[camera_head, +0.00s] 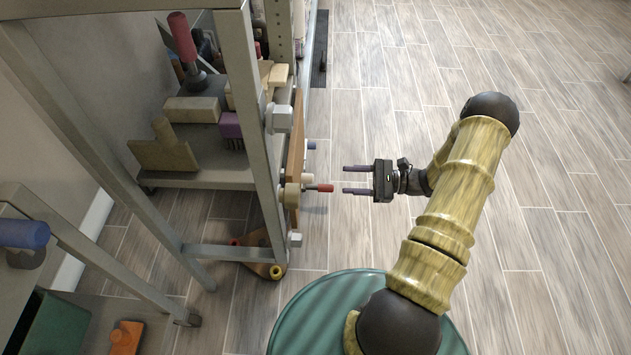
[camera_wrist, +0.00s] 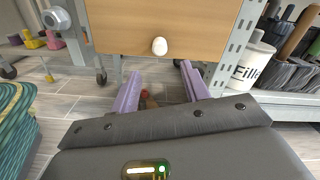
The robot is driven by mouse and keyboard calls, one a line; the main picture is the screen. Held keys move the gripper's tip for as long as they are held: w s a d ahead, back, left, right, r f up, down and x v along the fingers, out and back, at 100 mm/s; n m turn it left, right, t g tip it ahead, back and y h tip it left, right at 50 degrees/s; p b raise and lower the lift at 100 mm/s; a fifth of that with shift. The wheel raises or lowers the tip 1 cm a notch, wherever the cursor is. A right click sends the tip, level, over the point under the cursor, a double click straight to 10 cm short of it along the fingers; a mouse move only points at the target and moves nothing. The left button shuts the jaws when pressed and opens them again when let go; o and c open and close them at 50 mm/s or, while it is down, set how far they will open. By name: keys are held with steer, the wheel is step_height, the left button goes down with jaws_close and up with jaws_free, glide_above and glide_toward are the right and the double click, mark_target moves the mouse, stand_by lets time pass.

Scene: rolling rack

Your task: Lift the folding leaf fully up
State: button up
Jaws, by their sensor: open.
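The folding leaf (camera_head: 295,145) is a brown wooden panel hanging down along the right side of the rolling rack, seen nearly edge-on in the head view. In the wrist view the leaf (camera_wrist: 190,25) shows its flat face, with a white round knob (camera_wrist: 160,46) near its lower edge. My gripper (camera_head: 344,179) is open and empty, a short way to the right of the leaf, its fingers pointing at it. In the wrist view the purple fingers of my gripper (camera_wrist: 159,72) are spread, with the knob showing above the gap between them.
A red-tipped part (camera_head: 320,187) sticks out beside the leaf towards my fingers. The grey rack frame (camera_head: 262,150) carries shelves with brushes and blocks. A labelled white container (camera_wrist: 250,65) stands right of the leaf. Open plank floor (camera_head: 560,200) lies to the right.

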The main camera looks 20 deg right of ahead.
steer(key=b+x, duration=0.3)
steer(key=x, duration=0.7)
steer(key=shift+b, duration=0.4)
steer(key=shift+a, duration=0.1)
jaws_close()
